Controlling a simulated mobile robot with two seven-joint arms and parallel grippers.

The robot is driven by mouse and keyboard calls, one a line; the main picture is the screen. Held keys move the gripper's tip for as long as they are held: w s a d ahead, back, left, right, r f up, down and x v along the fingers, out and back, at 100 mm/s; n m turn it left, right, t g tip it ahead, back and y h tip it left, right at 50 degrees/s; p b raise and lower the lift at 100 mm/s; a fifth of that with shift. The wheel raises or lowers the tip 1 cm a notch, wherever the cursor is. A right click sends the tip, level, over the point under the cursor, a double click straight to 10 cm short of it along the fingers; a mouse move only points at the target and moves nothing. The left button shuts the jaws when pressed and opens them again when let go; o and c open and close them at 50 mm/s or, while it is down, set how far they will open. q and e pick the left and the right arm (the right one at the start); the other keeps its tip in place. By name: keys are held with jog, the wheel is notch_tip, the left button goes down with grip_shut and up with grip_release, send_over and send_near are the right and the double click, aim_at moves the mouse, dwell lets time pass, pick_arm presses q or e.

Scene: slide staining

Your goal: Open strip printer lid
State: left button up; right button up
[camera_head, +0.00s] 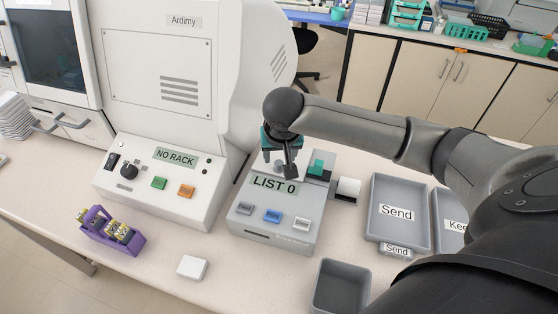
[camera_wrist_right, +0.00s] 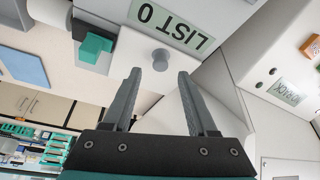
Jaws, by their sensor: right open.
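The strip printer (camera_head: 272,234) is a light grey box with a "LIST 0" display (camera_head: 274,182) and three buttons on its sloped front. In the right wrist view its white lid (camera_wrist_right: 135,52) carries a small grey knob (camera_wrist_right: 160,58). The lid looks shut. My right gripper (camera_head: 280,168) is over the printer's back part, behind the display. In the right wrist view the open fingers (camera_wrist_right: 159,76) point at the knob, which appears between and just beyond their tips. I cannot tell whether they touch it. My left gripper is not in view.
A teal block (camera_head: 317,168) sits right of the lid, near a white roll (camera_head: 348,187). The "NO RACK" machine (camera_head: 150,185) stands left. A purple rack (camera_head: 111,232) and white box (camera_head: 192,267) are in front. Grey "Send" tray (camera_head: 400,190) and an empty bin (camera_head: 341,288) are right.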

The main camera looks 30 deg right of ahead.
aim_at(279, 162)
jog(key=shift+x, duration=1.95)
grip_shut()
